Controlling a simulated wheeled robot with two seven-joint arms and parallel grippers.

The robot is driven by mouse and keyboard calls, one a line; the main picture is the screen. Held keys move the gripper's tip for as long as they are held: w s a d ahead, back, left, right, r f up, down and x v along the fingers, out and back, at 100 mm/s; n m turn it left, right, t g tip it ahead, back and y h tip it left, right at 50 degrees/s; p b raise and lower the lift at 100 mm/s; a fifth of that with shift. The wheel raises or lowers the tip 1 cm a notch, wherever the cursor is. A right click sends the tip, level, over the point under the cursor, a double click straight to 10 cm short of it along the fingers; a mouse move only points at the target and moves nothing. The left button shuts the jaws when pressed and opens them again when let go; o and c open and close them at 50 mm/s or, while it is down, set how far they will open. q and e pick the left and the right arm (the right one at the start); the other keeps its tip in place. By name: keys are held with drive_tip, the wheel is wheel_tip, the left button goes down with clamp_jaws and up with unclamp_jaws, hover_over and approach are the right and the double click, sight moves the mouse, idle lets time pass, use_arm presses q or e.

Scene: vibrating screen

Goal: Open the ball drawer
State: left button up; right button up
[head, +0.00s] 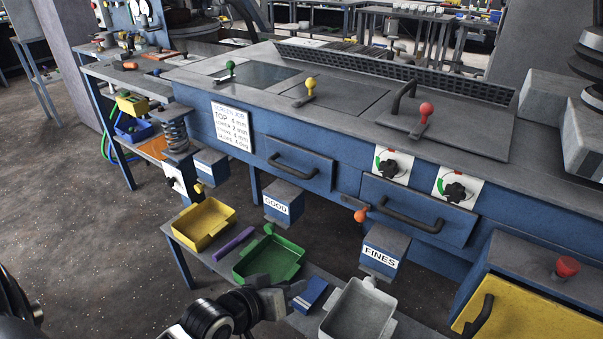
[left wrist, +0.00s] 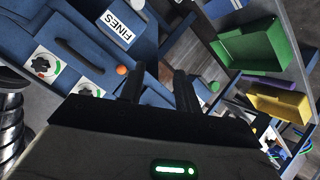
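Two blue drawers sit in the front of the screen bench, the left drawer (head: 310,181) and the right drawer (head: 445,232), each with a dark bar handle. Both look shut, and I see no label telling which is the ball drawer. The right drawer's handle (left wrist: 78,54) also shows in the left wrist view, left of the fingers. My left gripper (head: 284,294) is low, in front of the bench near the trays, apart from both drawers. In the left wrist view its two fingers (left wrist: 162,82) stand apart with nothing between them. My right gripper is not in view.
A green tray (head: 268,262), a yellow tray (head: 203,223) and a grey tray (head: 359,312) stand on the low shelf. The FINES chute (head: 383,250) and an orange knob (head: 361,215) are beside the right drawer.

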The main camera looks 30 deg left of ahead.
use_arm(q)
drive_tip(key=w+a+r+n+t+b, duration=0.1)
drive_tip(key=w+a+r+n, duration=0.1)
drive_tip(key=w+a+n, duration=0.35)
drive_tip(key=n+t+b, duration=0.3)
drive_tip(key=n, duration=0.4)
approach(292, 173)
drive_tip(key=shift+y, duration=0.4)
drive_tip(key=x, duration=0.3)
drive_tip(key=b+x, duration=0.1)
drive_tip(key=x, duration=0.5)
drive_tip(key=shift+w+d+b, duration=0.1)
drive_tip(key=shift+d+b, duration=0.25)
drive_tip(key=shift+b, duration=0.05)
drive_tip(key=shift+w+f, duration=0.1)
drive_tip(key=shift+w, duration=0.55)
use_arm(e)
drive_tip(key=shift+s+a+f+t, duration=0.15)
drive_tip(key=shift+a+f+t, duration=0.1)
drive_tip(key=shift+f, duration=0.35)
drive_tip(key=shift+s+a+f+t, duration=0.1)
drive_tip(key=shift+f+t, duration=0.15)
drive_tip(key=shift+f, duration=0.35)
use_arm(q)
clamp_jaws()
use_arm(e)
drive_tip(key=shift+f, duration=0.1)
